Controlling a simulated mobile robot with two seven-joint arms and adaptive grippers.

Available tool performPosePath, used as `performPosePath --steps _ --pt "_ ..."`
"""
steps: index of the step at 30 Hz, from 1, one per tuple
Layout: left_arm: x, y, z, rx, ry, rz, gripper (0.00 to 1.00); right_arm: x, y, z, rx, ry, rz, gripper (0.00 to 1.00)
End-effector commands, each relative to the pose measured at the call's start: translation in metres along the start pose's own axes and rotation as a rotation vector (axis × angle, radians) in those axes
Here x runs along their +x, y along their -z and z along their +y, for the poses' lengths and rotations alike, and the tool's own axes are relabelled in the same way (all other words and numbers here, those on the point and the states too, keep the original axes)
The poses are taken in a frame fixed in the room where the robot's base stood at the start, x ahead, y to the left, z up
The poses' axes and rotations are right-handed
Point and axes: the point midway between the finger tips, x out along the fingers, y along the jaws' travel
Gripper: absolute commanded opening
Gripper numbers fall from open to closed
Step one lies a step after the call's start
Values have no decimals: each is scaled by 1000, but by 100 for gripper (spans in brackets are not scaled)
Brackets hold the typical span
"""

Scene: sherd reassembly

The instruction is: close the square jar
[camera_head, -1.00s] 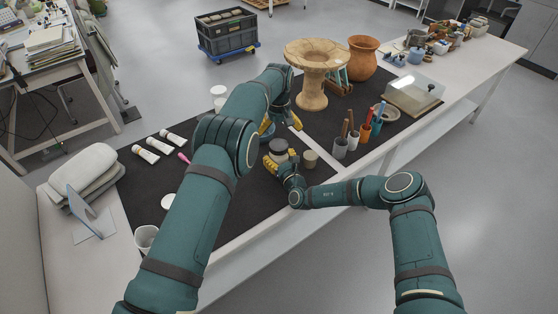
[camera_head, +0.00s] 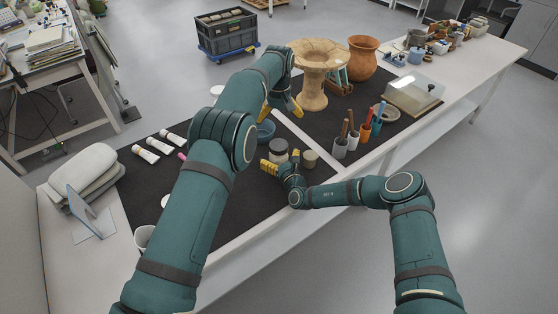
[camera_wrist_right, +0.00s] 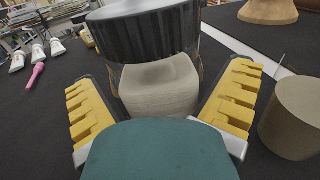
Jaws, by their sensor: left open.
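The square jar (camera_head: 279,157) stands on the dark mat near the front edge, with a dark ribbed lid (camera_head: 278,145) on top. In the right wrist view the jar (camera_wrist_right: 160,88) shows clear walls with pale contents, and the lid (camera_wrist_right: 145,32) covers its mouth. I cannot tell whether the lid is fully tight. My right gripper (camera_head: 281,161) is open low at the jar, with its yellow fingers on either side and gaps between them and the walls. My left gripper (camera_head: 281,108) is open and empty, behind and above the jar, apart from the lid.
Cups with tools (camera_head: 340,148) stand farther right, and a tall clay stand (camera_head: 312,90) behind. White tubes (camera_head: 146,153) lie at left.

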Motion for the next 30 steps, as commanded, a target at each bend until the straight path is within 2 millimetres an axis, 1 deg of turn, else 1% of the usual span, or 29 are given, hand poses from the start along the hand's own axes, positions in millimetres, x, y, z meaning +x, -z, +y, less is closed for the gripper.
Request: performPosePath --steps 4,7,11,18,21,25,30 --pt "0 0 0 0 0 0 100 -4 0 0 0 -1 1 100" --pt "0 0 0 0 0 0 100 -14 0 0 2 0 1 100" --pt "0 0 0 0 0 0 100 -34 0 -1 1 0 2 100" --pt "0 0 0 0 0 0 100 -82 1 0 2 -1 3 100" --pt "0 0 0 0 0 0 100 -98 0 0 0 -1 1 100" --pt "0 0 0 0 0 0 100 -113 0 0 0 0 1 100" --pt "0 0 0 0 0 0 100 -120 0 0 0 0 0 100"
